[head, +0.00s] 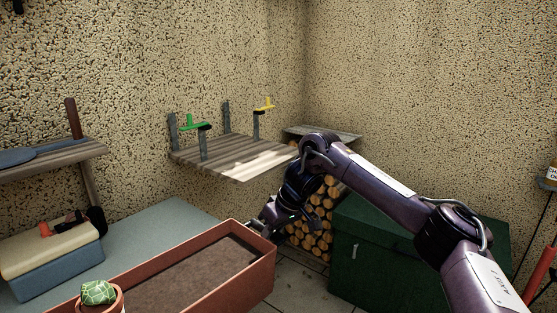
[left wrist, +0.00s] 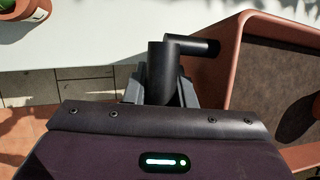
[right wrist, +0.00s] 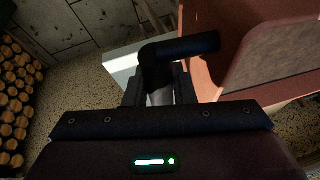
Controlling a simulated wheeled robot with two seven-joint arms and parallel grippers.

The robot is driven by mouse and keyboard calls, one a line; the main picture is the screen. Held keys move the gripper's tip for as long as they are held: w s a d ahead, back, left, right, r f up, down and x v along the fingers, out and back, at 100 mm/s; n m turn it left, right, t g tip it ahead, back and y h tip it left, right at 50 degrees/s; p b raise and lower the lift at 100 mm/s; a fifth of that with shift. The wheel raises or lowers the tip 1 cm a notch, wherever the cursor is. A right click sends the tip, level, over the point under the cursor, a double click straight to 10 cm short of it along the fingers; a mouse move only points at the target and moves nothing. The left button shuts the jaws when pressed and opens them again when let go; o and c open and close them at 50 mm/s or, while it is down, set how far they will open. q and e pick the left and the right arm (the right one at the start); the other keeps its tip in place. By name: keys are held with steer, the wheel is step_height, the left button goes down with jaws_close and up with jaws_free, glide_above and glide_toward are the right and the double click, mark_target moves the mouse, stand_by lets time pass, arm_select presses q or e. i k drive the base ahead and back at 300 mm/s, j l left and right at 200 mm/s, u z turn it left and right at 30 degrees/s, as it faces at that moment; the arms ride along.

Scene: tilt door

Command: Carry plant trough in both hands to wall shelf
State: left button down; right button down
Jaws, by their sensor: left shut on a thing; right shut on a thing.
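The plant trough (head: 238,288) is a long terracotta box filled with dark soil, low in the head view. My right gripper (head: 264,226) is shut on a black handle at its far right end; that handle (right wrist: 190,47) shows in the right wrist view. My left gripper (left wrist: 165,88) is shut on the black handle (left wrist: 190,45) at the other end, which lies outside the head view. The wall shelf (head: 215,161) is a grey plank shelf ahead, beyond the trough. I cannot tell whether the trough touches the bench.
A potted cactus (head: 98,293) is at the near left. A blue box (head: 60,265) stands on the pale bench (head: 160,233). A green chest (head: 385,265) and stacked logs (head: 312,222) are right.

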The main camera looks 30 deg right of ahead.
mark_target(260, 158)
steer(key=z, duration=2.15)
steer(key=i+z, duration=0.2)
steer(key=z, duration=0.15)
steer(key=i+j+z, duration=0.1)
steer(key=z, duration=0.25)
steer(key=i+j, duration=0.3)
steer(key=i, duration=0.2)
steer(key=i+j, duration=0.3)
steer(key=i, duration=0.15)
steer(key=i+j, duration=0.1)
steer(key=i, duration=0.4)
steer(key=i+j, duration=0.1)
steer(key=i, duration=0.4)
steer(key=i+u, duration=0.2)
steer(key=u, duration=0.15)
steer(key=i+u, duration=0.15)
steer(key=u, duration=2.4)
